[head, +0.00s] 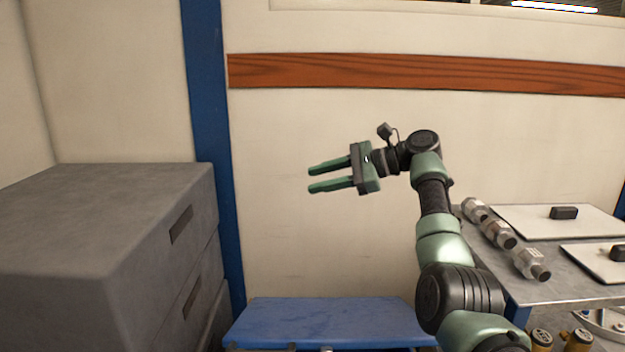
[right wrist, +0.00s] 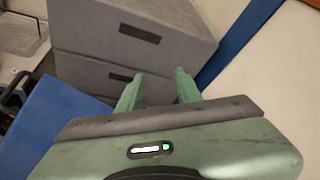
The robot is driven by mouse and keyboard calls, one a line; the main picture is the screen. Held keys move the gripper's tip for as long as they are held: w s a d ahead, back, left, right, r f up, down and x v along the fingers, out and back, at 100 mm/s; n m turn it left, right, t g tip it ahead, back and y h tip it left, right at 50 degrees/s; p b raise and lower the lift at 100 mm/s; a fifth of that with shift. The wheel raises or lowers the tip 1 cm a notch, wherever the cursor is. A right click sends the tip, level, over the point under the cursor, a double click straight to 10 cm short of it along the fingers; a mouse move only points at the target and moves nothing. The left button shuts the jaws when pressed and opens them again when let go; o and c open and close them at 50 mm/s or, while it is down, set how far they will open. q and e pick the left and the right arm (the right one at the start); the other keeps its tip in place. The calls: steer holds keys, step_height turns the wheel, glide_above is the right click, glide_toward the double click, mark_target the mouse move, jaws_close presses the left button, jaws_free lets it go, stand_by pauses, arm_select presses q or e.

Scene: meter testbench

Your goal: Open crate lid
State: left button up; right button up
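A stack of grey crates (head: 110,215) with dark handle slots stands at the left of the head view. It also shows at the top of the right wrist view (right wrist: 130,35). A flat blue panel (head: 325,322) lies low at the bottom middle of the head view, and its edge shows at the left of the right wrist view (right wrist: 65,120). I cannot tell which of these carries the lid. My right gripper (head: 309,180) is open and empty, its two green fingers apart and pointing left in mid-air, above the blue panel and apart from the crates. My left gripper is not in view.
A metal table (head: 560,285) at the right holds several silver meters (head: 499,234) and white boards (head: 535,222) with dark blocks. A pale wall (head: 300,240) with a wooden rail (head: 420,74) and a blue post (head: 205,90) stands behind. The air between crates and gripper is clear.

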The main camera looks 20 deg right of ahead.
steer(key=shift+p+v, duration=0.65)
steer(key=shift+v, duration=1.6)
steer(key=shift+w, duration=0.2)
steer(key=shift+p, duration=0.3)
